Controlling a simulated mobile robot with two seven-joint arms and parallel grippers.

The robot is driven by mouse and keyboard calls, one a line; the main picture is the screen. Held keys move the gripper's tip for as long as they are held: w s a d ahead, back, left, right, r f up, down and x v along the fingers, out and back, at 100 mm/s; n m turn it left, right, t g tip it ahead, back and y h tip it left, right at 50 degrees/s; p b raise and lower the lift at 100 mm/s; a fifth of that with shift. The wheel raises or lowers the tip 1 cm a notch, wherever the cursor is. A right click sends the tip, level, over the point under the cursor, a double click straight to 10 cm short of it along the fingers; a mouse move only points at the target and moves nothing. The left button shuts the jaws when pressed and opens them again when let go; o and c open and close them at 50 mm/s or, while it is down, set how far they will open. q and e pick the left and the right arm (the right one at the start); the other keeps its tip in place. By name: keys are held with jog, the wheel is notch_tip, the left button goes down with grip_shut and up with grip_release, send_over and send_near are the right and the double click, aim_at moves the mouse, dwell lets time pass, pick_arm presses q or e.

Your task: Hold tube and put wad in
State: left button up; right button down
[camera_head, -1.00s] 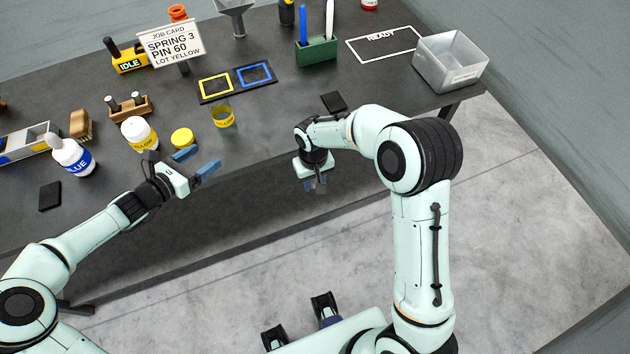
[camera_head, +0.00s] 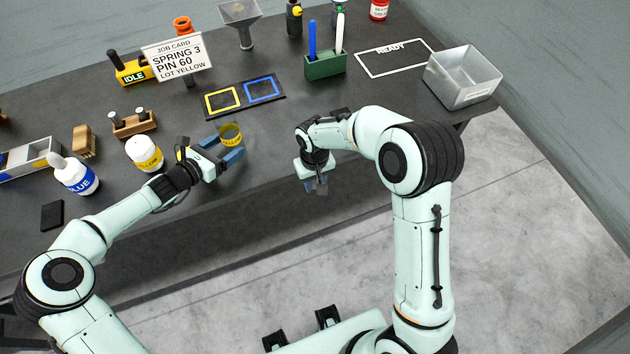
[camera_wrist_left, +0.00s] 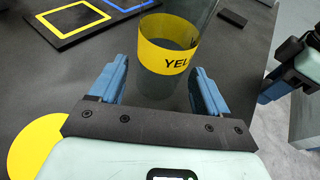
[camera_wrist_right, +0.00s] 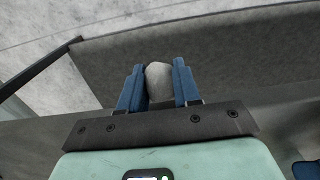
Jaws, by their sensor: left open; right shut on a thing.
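The clear tube (camera_head: 231,134) with a yellow band stands upright on the dark table. In the left wrist view the tube (camera_wrist_left: 166,58) has "YEL" readable on its band and sits between my left fingers, with a visible gap at least on the left side. My left gripper (camera_head: 226,147) is open around the tube, low over the table. My right gripper (camera_head: 318,186) points down past the table's front edge. In the right wrist view it is shut on a rounded grey wad (camera_wrist_right: 158,82). The wad is hard to make out in the head view.
Behind the tube is a mat (camera_head: 243,95) with yellow and blue squares. A YELLOW bottle (camera_head: 145,154) and a BLUE bottle (camera_head: 74,176) stand left. A metal bin (camera_head: 462,78) stands at the right edge.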

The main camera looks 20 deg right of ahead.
pick_arm(q)
jog(key=shift+x, duration=1.1)
jog(key=shift+f, duration=0.1)
jog(key=c, duration=0.6)
jog(key=o, duration=0.8)
jog(key=c, duration=1.3)
jog(key=shift+c, duration=1.1)
